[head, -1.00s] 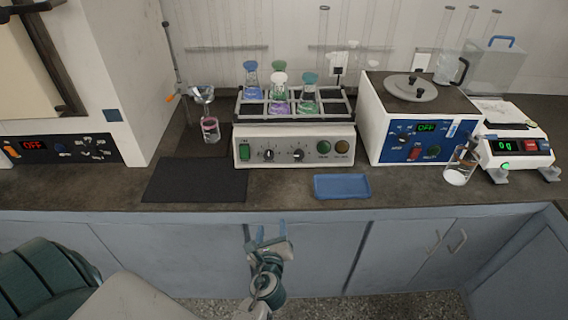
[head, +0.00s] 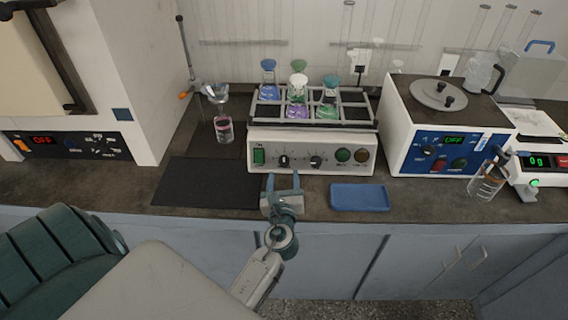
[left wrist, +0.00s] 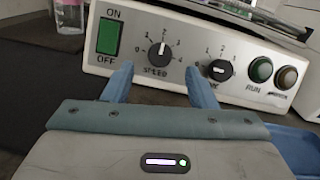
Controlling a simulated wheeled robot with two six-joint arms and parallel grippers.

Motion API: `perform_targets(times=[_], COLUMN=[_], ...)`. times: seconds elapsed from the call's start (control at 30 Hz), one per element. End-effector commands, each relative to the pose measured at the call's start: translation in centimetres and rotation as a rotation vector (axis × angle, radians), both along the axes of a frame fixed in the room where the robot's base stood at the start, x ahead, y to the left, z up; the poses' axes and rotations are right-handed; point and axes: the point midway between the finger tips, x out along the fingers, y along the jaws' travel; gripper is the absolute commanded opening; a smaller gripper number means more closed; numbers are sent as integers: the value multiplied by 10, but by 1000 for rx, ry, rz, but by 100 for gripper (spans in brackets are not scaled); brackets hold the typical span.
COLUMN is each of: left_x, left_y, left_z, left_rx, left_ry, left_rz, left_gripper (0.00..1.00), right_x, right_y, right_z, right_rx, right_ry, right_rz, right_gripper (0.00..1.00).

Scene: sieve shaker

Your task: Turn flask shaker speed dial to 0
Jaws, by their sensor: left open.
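The flask shaker (head: 310,152) stands at the middle of the counter, with several colored flasks in its top rack. Its black speed dial (head: 283,161) is the left knob on the white front panel. In the left wrist view the speed dial (left wrist: 160,54) has its white pointer roughly upward, away from the 0 at lower left. My left gripper (head: 284,182) is open and empty, just in front of and below the dial. In the wrist view its blue fingers (left wrist: 158,78) stand apart on both sides below the dial, not touching it.
A second knob (left wrist: 220,70) is close to the right finger. A green ON/OFF switch (left wrist: 108,37) is at left. A blue tray (head: 360,197) lies right of my gripper, a black mat (head: 205,184) left.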

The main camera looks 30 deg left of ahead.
Motion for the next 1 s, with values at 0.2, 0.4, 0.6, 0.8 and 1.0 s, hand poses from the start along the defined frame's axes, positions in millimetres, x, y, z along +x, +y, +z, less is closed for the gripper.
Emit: perform_targets(times=[0.2,0.4,0.6,0.8,1.0], left_x=[30,40,40,40,40], left_y=[19,25,26,26,25], left_z=[1,0,0,0,-1], left_rx=[1,-1,-1,-1,-2], left_ry=[0,1,0,0,0], left_rz=[-2,0,0,-1,0], left_gripper=[52,52,52,25,7], right_x=[1,16,15,10,9], right_y=[-5,0,10,13,7], right_z=[8,10,9,9,9], right_rx=[-5,0,11,14,8], right_ry=[0,-20,-20,-15,-14], right_rz=[1,1,-4,-5,-2], right_gripper=[36,36,36,36,36])
